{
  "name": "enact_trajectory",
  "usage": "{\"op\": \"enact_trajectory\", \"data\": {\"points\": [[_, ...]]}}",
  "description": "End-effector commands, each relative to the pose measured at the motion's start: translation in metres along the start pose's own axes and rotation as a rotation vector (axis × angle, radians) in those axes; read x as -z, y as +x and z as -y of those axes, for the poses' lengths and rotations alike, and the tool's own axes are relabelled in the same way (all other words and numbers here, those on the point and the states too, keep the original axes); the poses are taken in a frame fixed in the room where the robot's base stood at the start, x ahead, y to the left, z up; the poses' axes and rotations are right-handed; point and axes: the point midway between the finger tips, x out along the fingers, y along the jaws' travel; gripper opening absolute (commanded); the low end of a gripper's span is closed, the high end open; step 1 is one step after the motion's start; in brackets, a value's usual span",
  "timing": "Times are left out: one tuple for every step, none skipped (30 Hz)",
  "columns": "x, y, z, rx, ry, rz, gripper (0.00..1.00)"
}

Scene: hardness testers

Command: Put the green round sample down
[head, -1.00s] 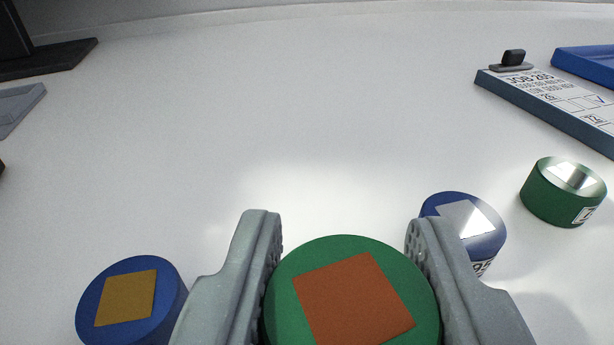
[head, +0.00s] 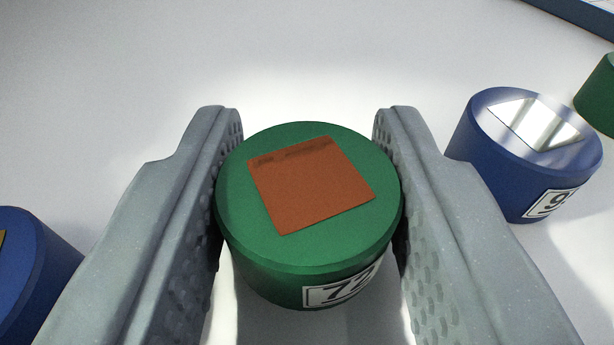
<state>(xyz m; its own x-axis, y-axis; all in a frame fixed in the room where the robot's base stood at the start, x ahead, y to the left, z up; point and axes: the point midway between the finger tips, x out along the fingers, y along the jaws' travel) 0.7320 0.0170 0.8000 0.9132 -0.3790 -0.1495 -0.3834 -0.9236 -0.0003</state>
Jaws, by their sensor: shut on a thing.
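The green round sample (head: 240,240) has a copper-coloured square on its top and a white label reading 72 on its front side. It sits upright between the two grey fingers of my gripper (head: 308,175). The gripper is shut on it, with a finger pressed against its left and right sides. Bright white surface shows around and below the sample. Whether its underside touches the surface I cannot tell.
A blue round sample (head: 480,140) with a shiny silver square stands close to the right finger. Another blue one (head: 30,270) is cut off at the left edge. Part of a green one (head: 600,95) shows at the right edge. The white surface beyond the fingers is clear.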

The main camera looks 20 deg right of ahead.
Motion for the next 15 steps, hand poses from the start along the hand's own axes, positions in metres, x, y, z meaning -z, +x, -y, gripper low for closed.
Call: {"op": "enact_trajectory", "data": {"points": [[-0.0007,0.0001,0.0001,0.000,0.000,0.000,0.10],[-0.0017,0.0002,0.0000,0.000,0.000,0.001,0.10],[-0.0029,0.0003,0.0000,0.000,0.000,0.001,0.10],[-0.0037,0.0004,0.0000,0.000,0.000,0.001,0.10],[-0.0040,0.0005,0.0000,0.000,0.000,0.001,0.37],[-0.0036,0.0005,0.0000,0.000,0.000,0.000,0.48],[-0.0035,0.0005,0.0000,0.000,0.000,0.000,0.56],[-0.0035,0.0005,0.0000,0.000,0.000,0.000,0.56],[-0.0036,0.0005,0.0000,0.000,0.000,0.000,0.56],[-0.0036,0.0004,0.0000,0.000,0.000,0.000,0.56],[-0.0036,0.0004,0.0000,0.000,0.000,0.000,0.56],[-0.0037,0.0004,0.0000,0.000,0.000,0.000,0.56],[-0.0036,0.0004,0.0000,0.000,0.000,0.000,0.56],[-0.0036,0.0004,0.0000,0.000,0.000,0.000,0.56],[-0.0038,0.0005,0.0000,0.000,0.000,0.000,0.56]]}}
